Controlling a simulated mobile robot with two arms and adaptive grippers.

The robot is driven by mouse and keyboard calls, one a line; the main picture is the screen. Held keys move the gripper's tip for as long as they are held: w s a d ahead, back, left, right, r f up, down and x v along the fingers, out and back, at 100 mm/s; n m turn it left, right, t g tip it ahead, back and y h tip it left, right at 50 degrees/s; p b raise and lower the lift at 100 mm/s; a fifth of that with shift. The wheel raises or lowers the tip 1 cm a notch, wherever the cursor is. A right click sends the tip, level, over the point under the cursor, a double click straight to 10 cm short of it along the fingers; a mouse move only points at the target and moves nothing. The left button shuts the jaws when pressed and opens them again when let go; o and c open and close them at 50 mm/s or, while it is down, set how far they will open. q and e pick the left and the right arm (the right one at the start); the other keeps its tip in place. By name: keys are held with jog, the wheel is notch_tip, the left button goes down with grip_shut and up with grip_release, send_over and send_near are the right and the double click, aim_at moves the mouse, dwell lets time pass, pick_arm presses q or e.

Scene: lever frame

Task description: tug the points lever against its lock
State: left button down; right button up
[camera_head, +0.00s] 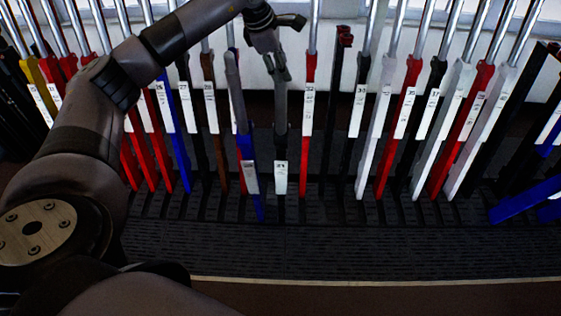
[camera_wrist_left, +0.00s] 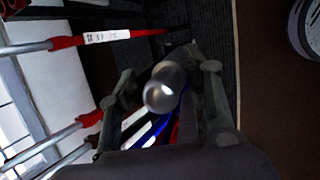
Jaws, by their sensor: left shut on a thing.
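The points lever, by its place at my gripper, is the black lever (camera_head: 280,135) with a white label (camera_head: 280,178) low on it. Its label sits lower than those of most other levers. My left gripper (camera_head: 272,48) is at its top end in the head view. In the left wrist view the rounded metal end of a lever handle (camera_wrist_left: 163,88) lies between the two fingers of my left gripper (camera_wrist_left: 168,82). The gripper is shut on this handle. The lock is not visible. My right gripper is not in view.
A red lever (camera_head: 307,120) stands close on the right. Several other coloured levers fill the row both ways. The dark ribbed floor plate (camera_head: 330,250) in front is clear.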

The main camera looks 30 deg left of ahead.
pick_arm(q)
jog(key=shift+w+a+r+t+p, duration=0.15)
jog(key=shift+w+a+r, duration=0.1)
jog(key=shift+r, duration=0.15)
jog(key=shift+w+a+r+t+p, duration=0.15)
jog(key=shift+a+r, duration=0.05)
jog(key=shift+r, duration=0.15)
dwell(0.3)
jog(key=shift+s+f, duration=0.15)
jog(key=c, duration=1.3)
grip_release()
jog(key=shift+d, duration=0.1)
jog(key=o, duration=0.3)
jog(key=shift+w+f, duration=0.25)
jog(key=shift+w, duration=0.1)
jog(key=shift+o, duration=1)
jog(key=shift+s, duration=0.1)
jog(key=shift+f, duration=0.1)
jog(key=shift+f, duration=0.15)
